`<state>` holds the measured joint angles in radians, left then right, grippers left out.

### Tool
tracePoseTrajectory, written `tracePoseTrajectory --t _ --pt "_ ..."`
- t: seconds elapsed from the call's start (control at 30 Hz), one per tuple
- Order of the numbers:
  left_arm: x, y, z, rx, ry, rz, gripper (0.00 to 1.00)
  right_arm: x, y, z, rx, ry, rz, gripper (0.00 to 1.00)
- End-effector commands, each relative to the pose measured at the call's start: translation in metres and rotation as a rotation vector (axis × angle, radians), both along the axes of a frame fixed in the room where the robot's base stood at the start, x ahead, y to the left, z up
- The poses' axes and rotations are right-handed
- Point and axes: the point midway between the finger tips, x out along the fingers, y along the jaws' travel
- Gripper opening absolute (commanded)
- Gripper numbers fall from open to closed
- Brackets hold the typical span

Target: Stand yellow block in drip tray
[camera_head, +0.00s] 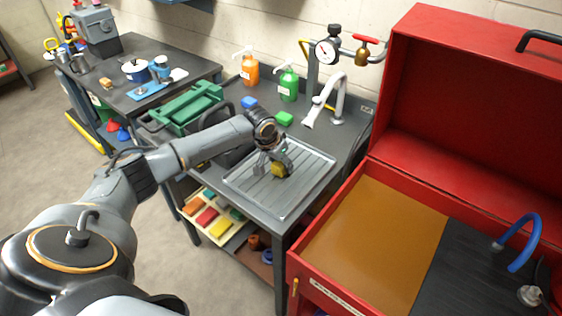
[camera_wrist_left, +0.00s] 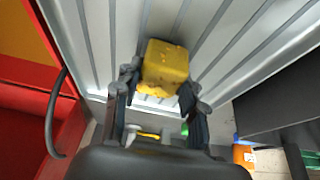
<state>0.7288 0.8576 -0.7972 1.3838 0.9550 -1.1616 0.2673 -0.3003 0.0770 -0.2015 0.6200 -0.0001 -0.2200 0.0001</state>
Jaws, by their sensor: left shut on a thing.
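The yellow block (camera_head: 278,170) is at the ribbed grey drip tray (camera_head: 246,189), near the tray's middle. In the left wrist view the block (camera_wrist_left: 165,68) has dark scuff marks and sits between the fingers of my left gripper (camera_wrist_left: 158,92), over the tray's ribs (camera_wrist_left: 215,28). In the head view my left gripper (camera_head: 272,160) reaches down over the tray and is shut on the block. The gripper partly hides the block. I cannot tell whether the block's underside touches the tray. My right gripper is not in view.
A red chest (camera_head: 370,171) with a raised lid stands to the right of the tray. A white faucet (camera_head: 336,98), a green spray bottle (camera_head: 288,84) and an orange one (camera_head: 250,70) stand behind. Much of the tray is clear.

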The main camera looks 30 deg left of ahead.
Motion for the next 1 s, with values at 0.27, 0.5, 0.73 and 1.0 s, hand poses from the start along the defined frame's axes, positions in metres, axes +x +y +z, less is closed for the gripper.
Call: tracePoseTrajectory --t 0.27,0.5,0.73,1.0 --pt "0.0 0.0 -0.002 0.0 0.0 0.0 0.59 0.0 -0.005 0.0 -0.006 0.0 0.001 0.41" --pt "0.0 0.0 -0.002 0.0 0.0 0.0 0.64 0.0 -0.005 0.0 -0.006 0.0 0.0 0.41" --pt "-0.002 0.0 0.007 -0.001 -0.003 0.0 0.64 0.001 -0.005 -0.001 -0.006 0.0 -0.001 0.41" --pt "-0.022 0.003 0.056 0.001 -0.004 -0.001 0.64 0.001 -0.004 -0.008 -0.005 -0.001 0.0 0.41"
